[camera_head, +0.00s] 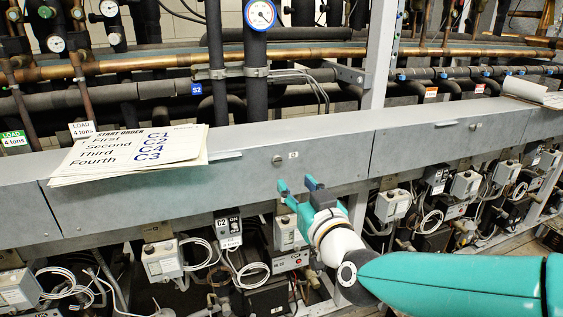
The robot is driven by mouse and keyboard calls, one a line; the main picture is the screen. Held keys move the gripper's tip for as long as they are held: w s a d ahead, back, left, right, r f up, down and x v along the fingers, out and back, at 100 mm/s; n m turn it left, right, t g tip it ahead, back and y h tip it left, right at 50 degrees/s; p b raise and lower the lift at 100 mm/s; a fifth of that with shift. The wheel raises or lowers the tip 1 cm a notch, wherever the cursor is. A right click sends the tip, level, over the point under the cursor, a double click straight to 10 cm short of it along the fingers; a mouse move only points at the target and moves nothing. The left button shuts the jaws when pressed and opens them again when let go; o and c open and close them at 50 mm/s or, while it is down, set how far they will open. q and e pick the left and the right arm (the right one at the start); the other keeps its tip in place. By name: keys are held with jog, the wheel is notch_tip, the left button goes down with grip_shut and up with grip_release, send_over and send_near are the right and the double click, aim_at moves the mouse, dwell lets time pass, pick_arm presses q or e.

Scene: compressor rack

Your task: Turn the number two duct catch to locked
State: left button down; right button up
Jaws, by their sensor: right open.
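A long grey metal duct (140,192) runs across the view. A small round catch (279,157) sits on the front face of its middle cover, with a small white label (293,155) to its right; I cannot read the label or tell which way the catch is turned. Another round catch (474,126) is on the cover farther right. My right gripper (298,186) has its teal fingers apart and empty. In the picture it is just below the first catch, in front of the duct's lower part; no contact shows. My left gripper is not in view.
Papers headed START ORDER (130,152) lie on the duct top at the left, more papers (530,92) at the right. A grey upright post (378,60) rises behind the duct. Pipes and a gauge (261,14) are behind. Control boxes (161,260) and looped cables crowd below.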

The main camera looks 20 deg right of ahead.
aim_at(278, 160)
jog(key=w+p, duration=0.2)
jog(key=w, duration=0.8)
jog(key=shift+w+a, duration=0.15)
jog(key=shift+w, duration=0.2)
